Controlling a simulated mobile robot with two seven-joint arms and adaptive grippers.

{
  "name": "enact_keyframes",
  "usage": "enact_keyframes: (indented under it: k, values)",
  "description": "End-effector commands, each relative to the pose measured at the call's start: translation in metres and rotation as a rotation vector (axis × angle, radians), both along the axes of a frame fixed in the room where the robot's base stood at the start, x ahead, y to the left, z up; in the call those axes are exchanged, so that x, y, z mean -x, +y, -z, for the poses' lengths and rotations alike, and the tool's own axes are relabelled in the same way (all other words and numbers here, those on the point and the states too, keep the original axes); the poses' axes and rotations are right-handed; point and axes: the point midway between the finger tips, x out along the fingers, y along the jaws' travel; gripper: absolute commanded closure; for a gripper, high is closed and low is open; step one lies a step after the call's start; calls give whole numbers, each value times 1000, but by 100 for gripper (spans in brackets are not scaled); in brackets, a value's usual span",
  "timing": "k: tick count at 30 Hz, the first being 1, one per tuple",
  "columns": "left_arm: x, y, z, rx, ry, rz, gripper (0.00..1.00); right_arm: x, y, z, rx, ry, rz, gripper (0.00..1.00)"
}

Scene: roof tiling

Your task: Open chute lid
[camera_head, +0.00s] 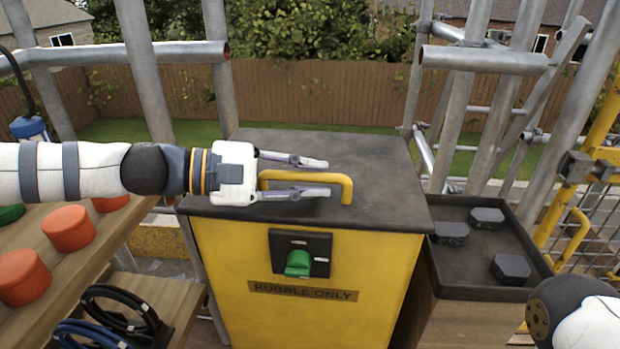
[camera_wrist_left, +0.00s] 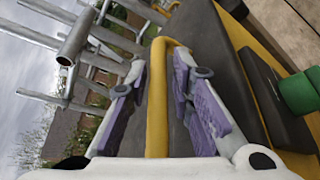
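The chute is a yellow box (camera_head: 350,262) marked "RUBBLE ONLY", with a dark grey lid (camera_head: 375,155) lying shut on top. A yellow bar handle (camera_head: 345,191) stands on the lid, and it also shows in the left wrist view (camera_wrist_left: 157,110). A green latch (camera_head: 299,263) sits in a black plate on the chute's front. My left gripper (camera_head: 326,177) is open, its two fingers on either side of the handle bar. In the left wrist view the bar runs between the purple pads, with gaps on both sides. My right gripper is out of view.
A black tray (camera_head: 480,283) with dark blocks stands right of the chute. A wooden bench (camera_head: 102,236) with orange and green round tubs is at left, with coiled cables below. Scaffold poles (camera_head: 155,80) rise behind on both sides.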

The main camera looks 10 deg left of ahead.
Motion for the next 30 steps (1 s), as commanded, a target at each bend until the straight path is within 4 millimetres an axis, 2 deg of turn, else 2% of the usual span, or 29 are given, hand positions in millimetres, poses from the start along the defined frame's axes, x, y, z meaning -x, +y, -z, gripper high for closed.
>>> enact_keyframes:
  k: [8,11,12,20,25,30]
  values:
    - [-2,-3,0,1,-1,-2,79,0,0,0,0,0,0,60]
    - [-2,-3,0,0,0,-1,97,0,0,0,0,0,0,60]
    - [-1,-3,0,0,0,-1,100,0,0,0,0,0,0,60]
    - [-2,-3,-2,0,3,-1,100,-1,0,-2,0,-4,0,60]
    - [-4,-4,-21,-1,40,-1,100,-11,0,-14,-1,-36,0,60]
    - [-12,-4,-54,-3,130,-2,100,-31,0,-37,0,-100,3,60]
